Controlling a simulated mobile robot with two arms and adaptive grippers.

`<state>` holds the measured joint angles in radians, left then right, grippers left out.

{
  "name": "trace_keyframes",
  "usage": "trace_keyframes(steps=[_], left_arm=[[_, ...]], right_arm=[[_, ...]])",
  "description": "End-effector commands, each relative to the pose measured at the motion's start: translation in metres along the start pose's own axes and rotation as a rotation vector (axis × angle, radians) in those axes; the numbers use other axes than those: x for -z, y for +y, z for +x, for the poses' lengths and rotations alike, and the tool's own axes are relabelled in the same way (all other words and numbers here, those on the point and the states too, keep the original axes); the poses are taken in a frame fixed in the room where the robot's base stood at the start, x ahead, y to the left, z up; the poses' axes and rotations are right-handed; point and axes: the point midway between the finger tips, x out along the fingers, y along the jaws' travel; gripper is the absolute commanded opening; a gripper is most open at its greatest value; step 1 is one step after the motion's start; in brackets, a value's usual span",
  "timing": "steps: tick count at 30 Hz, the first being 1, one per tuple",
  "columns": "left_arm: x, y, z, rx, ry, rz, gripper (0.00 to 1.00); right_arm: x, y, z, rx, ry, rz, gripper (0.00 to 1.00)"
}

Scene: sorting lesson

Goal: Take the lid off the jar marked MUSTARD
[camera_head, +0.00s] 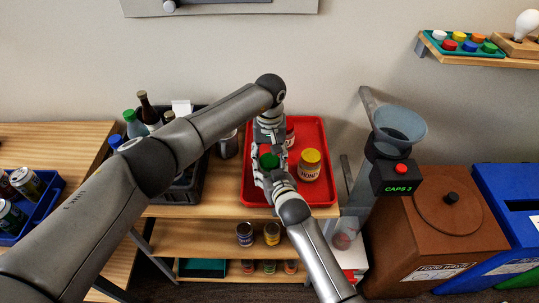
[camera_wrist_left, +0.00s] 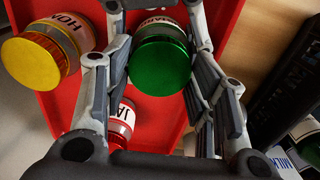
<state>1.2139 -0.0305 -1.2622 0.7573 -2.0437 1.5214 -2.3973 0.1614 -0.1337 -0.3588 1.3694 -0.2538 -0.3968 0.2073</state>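A jar with a green lid stands at the red tray's (camera_head: 327,133) left side; the lid (camera_head: 268,160) appears seated on it. In the left wrist view this lid (camera_wrist_left: 160,66) is large, and the jar's label (camera_wrist_left: 155,24) is only partly visible, so I cannot read its whole name. My left gripper (camera_head: 268,145) reaches in from behind, its fingers on either side of the jar and close to it. My right gripper (camera_head: 262,172) reaches in from the front at the same jar. Finger contact is hard to tell for both, as parts overlap.
A HONEY jar (camera_head: 310,171) with a yellow lid stands right of the green-lidded jar. A JAM jar (camera_head: 290,137) stands behind. A dark crate (camera_head: 197,187) with bottles is left. Right of the tray stand a funnel (camera_head: 400,125) and a CAPS 3 display (camera_head: 397,189).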

Motion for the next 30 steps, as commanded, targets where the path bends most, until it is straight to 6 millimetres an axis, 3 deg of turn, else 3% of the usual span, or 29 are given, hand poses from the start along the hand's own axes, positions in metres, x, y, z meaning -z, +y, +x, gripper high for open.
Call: trace_keyframes(steps=[1,6,18,27,28,30], left_arm=[[0.0001,0.0000,-0.0002,0.000,0.000,0.000,0.41],[0.0001,-0.0001,-0.0002,0.000,0.000,0.000,0.20],[0.0004,-0.0004,-0.0006,0.000,0.002,-0.283,0.20],[0.0003,-0.0006,-0.0005,0.001,0.001,-0.300,0.20],[0.0003,-0.0006,-0.0005,0.001,0.001,-0.300,0.52],[0.0003,-0.0006,-0.0005,0.001,0.001,-0.299,0.61]], right_arm=[[-0.0007,0.0000,0.0000,0.000,-0.001,0.000,0.00],[-0.0007,0.0000,0.0000,0.000,-0.001,0.001,0.00],[-0.0007,0.0001,0.0000,0.000,-0.001,0.001,0.00],[-0.0007,0.0001,0.0000,0.000,-0.001,0.001,0.00],[-0.0007,0.0001,0.0000,0.000,-0.001,0.001,0.00],[-0.0007,0.0002,0.0000,0.000,-0.002,0.001,0.00]])
